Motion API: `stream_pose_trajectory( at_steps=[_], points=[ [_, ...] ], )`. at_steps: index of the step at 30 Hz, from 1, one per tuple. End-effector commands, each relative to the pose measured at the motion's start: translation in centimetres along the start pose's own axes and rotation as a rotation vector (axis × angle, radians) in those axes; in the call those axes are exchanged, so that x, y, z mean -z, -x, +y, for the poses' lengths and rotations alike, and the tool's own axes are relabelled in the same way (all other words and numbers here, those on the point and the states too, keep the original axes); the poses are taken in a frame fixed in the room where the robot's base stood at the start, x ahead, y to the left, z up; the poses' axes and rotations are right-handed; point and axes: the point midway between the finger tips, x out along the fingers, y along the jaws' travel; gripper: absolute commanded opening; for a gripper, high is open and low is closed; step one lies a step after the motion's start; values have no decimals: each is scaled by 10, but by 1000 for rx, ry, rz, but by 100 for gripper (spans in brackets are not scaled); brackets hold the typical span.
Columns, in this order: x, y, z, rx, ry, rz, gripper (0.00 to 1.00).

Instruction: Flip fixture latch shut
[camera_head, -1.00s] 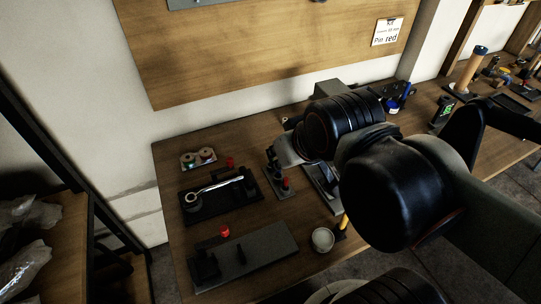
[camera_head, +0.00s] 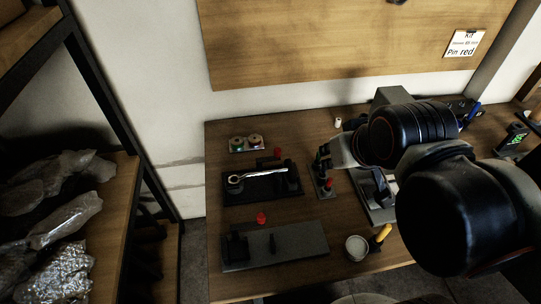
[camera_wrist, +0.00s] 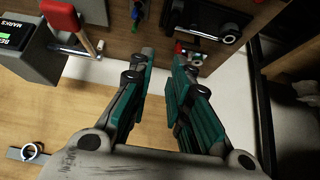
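My gripper (camera_head: 328,156) hangs over the workbench, above and just behind a small dark stand with red knobs (camera_head: 323,184). In the wrist view its two teal-padded fingers (camera_wrist: 162,66) are apart, with nothing between them. A black fixture (camera_head: 290,189) with a silver wrench (camera_head: 262,177) across it lies left of my gripper. In front is a grey plate fixture (camera_head: 290,240) with a dark upright block at its left end.
A white round cup (camera_head: 357,247) and a yellow-handled tool (camera_head: 383,233) stand near the bench's front edge. The wooden wall board (camera_head: 330,50) rises behind. A shelf with plastic bags (camera_head: 60,215) is left.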

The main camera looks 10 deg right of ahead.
Motion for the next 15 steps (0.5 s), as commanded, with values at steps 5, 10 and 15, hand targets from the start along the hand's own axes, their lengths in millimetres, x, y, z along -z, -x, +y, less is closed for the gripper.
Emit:
stream_pose_trajectory(
  at_steps=[5, 10, 15],
  points=[
    [6, -1, -1, 2, 3, -6, 0],
    [24, -7, -5, 8, 13, -25, 0],
    [46, -18, -9, 15, 26, -52, 0]
  ],
)
